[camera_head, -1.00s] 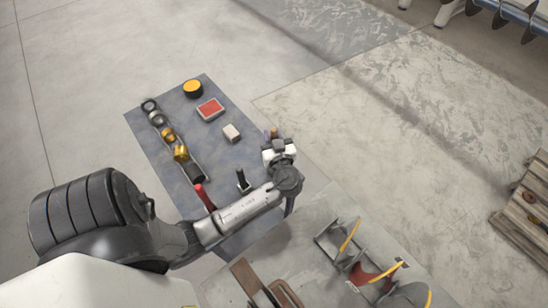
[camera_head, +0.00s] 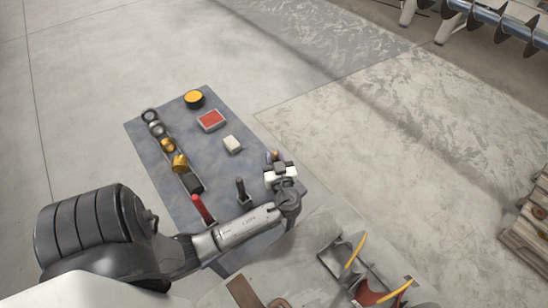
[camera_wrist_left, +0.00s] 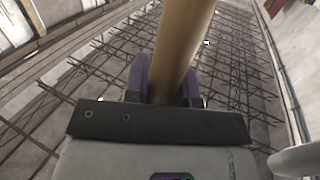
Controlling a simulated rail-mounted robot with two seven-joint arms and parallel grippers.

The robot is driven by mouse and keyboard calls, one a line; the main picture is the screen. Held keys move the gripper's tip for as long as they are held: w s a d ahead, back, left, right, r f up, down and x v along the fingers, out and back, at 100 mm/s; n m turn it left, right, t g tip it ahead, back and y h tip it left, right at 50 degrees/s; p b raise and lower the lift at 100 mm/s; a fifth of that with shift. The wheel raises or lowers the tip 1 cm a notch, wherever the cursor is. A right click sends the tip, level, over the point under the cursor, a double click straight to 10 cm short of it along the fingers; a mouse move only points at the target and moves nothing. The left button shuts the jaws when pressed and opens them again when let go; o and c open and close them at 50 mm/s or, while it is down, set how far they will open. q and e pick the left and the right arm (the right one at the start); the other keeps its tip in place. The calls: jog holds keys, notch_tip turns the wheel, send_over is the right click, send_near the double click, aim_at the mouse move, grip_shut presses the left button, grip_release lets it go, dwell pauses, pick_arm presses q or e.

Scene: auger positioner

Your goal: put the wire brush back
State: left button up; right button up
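My left gripper (camera_head: 274,160) is over the right side of the blue-grey table mat. In the left wrist view a brown, wood-like round handle (camera_wrist_left: 184,40) stands between the two dark fingers of the left gripper (camera_wrist_left: 165,82), which are closed on it. It looks like the wire brush's handle; no bristles show in either view. In the head view only a small brown tip shows above the gripper. My right gripper is not in view.
The mat (camera_head: 185,115) holds a yellow-topped round tin (camera_head: 194,98), a red-topped box (camera_head: 211,120), a pale block (camera_head: 232,144), a row of rings and brass parts (camera_head: 179,162), a red-handled tool (camera_head: 202,208) and a black upright piece (camera_head: 241,190). A grey surface with metal brackets (camera_head: 345,260) lies nearer.

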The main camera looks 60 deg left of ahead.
pick_arm(q)
jog(key=o, duration=0.4)
jog(key=shift+o, duration=0.2)
jog(key=shift+r, duration=0.1)
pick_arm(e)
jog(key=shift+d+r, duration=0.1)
pick_arm(q)
jog(key=shift+r+p, duration=0.15)
jog(key=shift+p, duration=0.15)
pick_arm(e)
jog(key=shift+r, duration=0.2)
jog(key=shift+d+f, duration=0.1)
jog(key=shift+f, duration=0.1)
pick_arm(q)
jog(key=v, duration=0.7)
jog(key=shift+d, duration=0.3)
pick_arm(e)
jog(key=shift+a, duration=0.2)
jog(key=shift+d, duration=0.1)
